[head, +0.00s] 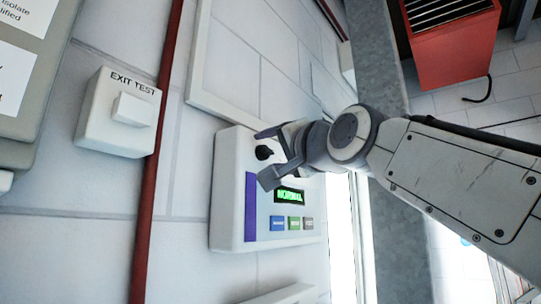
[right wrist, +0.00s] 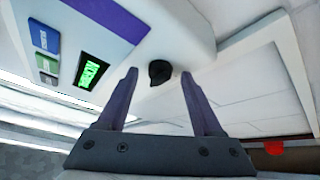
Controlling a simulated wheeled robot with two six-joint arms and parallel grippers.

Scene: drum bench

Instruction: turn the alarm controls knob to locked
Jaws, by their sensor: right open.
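The alarm controls panel is a white wall box (head: 228,190) with a purple strip, a green-lit display (head: 289,195) and a row of small blue, green and grey buttons. Its black knob (head: 264,152) sits above the display in the head view and also shows in the right wrist view (right wrist: 159,72). My right gripper (head: 267,156) is open, with one finger on each side of the knob. In the right wrist view the knob shows between the fingertips; I cannot tell whether they touch it. The knob's setting is too small to read. My left gripper is not in view.
A white EXIT TEST box (head: 120,112) is on the wall to the left, beside a dark red vertical pipe (head: 153,175). A grey post (head: 378,70) stands right of the panel, and a red slatted unit (head: 453,45) is at the upper right.

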